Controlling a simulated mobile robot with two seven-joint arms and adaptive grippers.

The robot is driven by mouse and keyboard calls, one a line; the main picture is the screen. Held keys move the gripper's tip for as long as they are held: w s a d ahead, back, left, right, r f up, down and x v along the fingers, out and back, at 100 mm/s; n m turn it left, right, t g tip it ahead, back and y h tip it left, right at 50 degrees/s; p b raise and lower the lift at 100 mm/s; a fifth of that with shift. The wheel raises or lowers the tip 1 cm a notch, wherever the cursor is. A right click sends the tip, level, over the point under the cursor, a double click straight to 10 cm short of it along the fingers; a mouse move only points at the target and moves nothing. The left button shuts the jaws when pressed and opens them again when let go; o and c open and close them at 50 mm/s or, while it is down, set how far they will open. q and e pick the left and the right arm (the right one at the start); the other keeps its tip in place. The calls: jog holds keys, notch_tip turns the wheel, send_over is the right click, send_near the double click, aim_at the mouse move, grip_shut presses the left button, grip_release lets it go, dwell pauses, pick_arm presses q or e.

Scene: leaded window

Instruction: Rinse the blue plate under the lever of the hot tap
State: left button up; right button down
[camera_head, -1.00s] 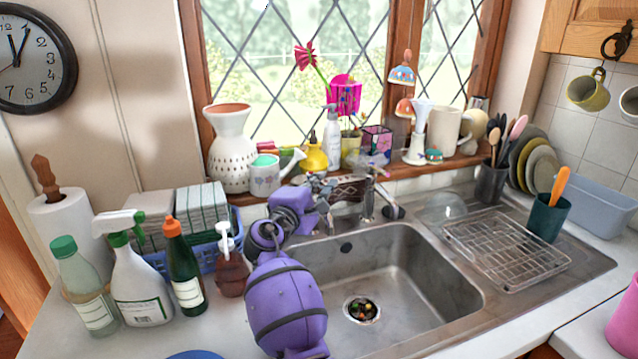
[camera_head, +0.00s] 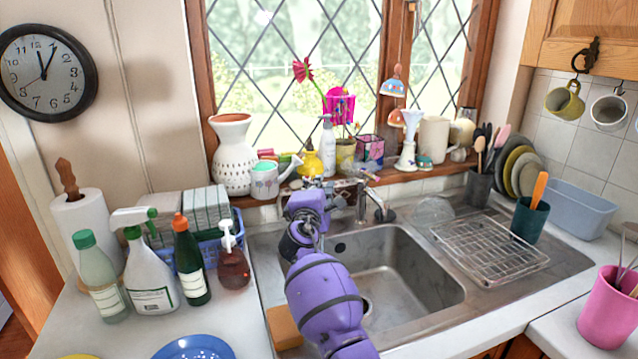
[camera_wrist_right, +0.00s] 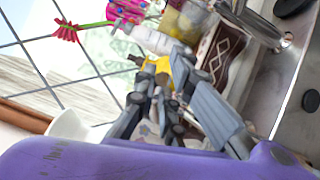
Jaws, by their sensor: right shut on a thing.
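The blue plate (camera_head: 195,348) lies on the counter at the bottom left of the head view, cut off by the frame edge. The metal tap (camera_head: 372,205) stands behind the sink (camera_head: 410,275); its spout also shows in the wrist view (camera_wrist_right: 262,30). No water stream is visible. My right gripper (camera_head: 328,188) is at the left side of the tap, where the hot tap's lever is hidden behind its fingers. In the wrist view its fingers (camera_wrist_right: 158,98) are closed together around something small, apparently that lever. My left gripper is out of view.
An orange sponge (camera_head: 284,327) lies at the sink's left edge. A soap dispenser (camera_head: 233,265) and several bottles stand left of it. A wire rack (camera_head: 490,248) sits on the drainer. Vases and pots crowd the windowsill. The basin looks empty.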

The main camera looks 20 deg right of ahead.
jog(key=c, duration=2.1)
grip_release()
jog(key=shift+w+r, duration=0.1)
jog(key=shift+r, duration=0.15)
jog(key=shift+w+f, duration=0.15)
jog(key=shift+f, duration=0.05)
jog(key=v, duration=1.2)
jog(key=shift+c, duration=0.3)
